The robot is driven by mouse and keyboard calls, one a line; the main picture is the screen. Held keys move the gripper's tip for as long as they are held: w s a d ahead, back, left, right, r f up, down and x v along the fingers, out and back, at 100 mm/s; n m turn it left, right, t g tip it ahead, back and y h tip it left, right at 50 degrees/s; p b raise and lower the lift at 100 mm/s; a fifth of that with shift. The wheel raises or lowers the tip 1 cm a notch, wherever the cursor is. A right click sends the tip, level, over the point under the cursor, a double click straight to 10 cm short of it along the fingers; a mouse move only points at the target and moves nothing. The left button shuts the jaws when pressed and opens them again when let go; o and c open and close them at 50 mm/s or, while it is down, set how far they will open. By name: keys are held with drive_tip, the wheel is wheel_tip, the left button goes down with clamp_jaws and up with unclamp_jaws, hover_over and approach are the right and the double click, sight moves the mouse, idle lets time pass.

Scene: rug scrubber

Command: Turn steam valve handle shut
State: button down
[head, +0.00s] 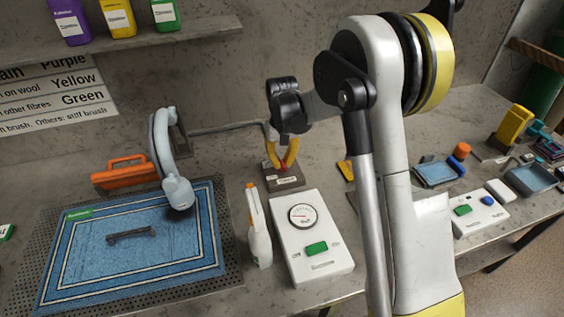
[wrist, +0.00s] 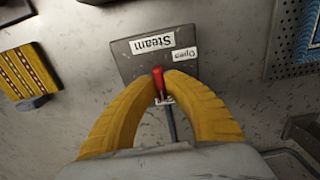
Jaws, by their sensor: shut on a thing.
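The steam valve stands on a grey base plate (head: 287,184) on the bench, in the middle of the head view. The plate also fills the upper middle of the wrist view (wrist: 126,62), with a "Steam" label (wrist: 152,42) and a smaller label that seems to read "Open" (wrist: 184,54). The valve's red handle (wrist: 157,78) lies between the yellow fingertips of my gripper (wrist: 161,84). My gripper (head: 282,162) reaches down from above and is shut on the handle. The fingers partly hide the handle and valve body.
A white gauge box with a green switch (head: 316,247) and a spray bottle (head: 258,232) stand in front of the valve. A blue rug (head: 160,255) with a scrubber head on it lies left. A grey pipe (head: 228,128) runs behind. Trays and small tools crowd the right.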

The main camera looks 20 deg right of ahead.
sight(282, 162)
drive_tip(key=c, duration=1.5)
unclamp_jaws()
drive_tip(key=shift+o, duration=0.2)
wheel_tip(282, 162, up, 12)
